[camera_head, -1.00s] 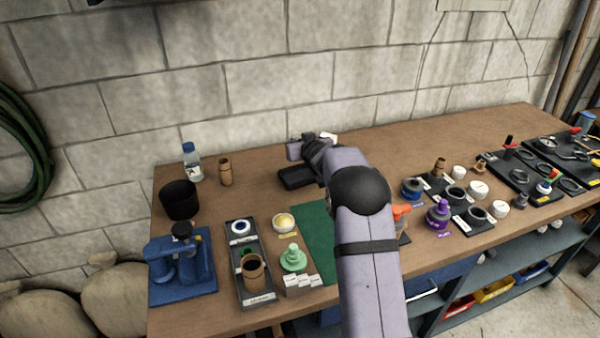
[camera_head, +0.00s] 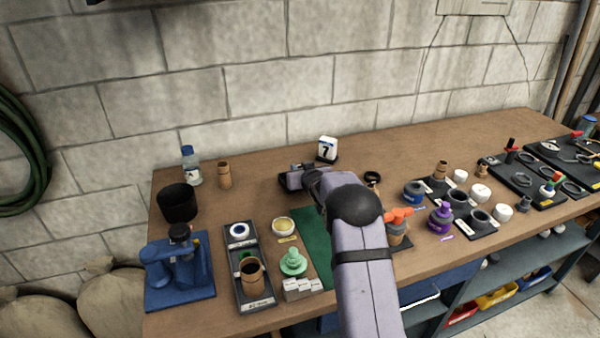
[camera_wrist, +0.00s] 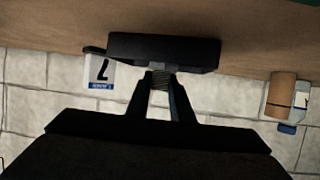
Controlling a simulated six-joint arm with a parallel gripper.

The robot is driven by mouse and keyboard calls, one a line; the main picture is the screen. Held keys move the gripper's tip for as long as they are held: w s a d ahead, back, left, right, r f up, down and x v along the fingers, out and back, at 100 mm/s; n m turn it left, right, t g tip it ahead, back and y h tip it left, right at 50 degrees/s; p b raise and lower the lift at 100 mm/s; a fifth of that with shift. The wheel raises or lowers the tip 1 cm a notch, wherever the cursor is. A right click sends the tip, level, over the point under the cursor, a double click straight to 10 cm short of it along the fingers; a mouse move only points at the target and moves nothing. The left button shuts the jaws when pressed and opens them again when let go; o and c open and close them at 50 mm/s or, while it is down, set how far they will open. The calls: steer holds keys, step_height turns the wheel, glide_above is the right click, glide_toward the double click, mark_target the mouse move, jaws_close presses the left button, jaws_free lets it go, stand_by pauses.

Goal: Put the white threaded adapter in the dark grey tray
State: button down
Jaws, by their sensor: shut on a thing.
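My gripper (camera_wrist: 161,78) is shut on the white threaded adapter (camera_wrist: 160,83), which looks grey in shadow with ridged threads between the two fingers in the wrist view. The dark grey tray (camera_wrist: 125,52) is just beyond the fingertips there, seen nearly edge-on. The adapter's end overlaps the tray's side in the picture; I cannot tell whether they touch. In the head view, my gripper is around the back middle of the bench, and my own arm hides the adapter and most of the tray.
A brown cylinder (camera_head: 224,175) and a bottle (camera_head: 191,166) stand at the back left. A green mat (camera_head: 314,236) lies in front. Fittings on black boards crowd the right.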

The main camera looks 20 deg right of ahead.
steer(key=shift+f, duration=0.55)
steer(key=shift+f, duration=0.15)
steer(key=c, duration=1.6)
jaws_free()
steer(key=shift+o, duration=0.2)
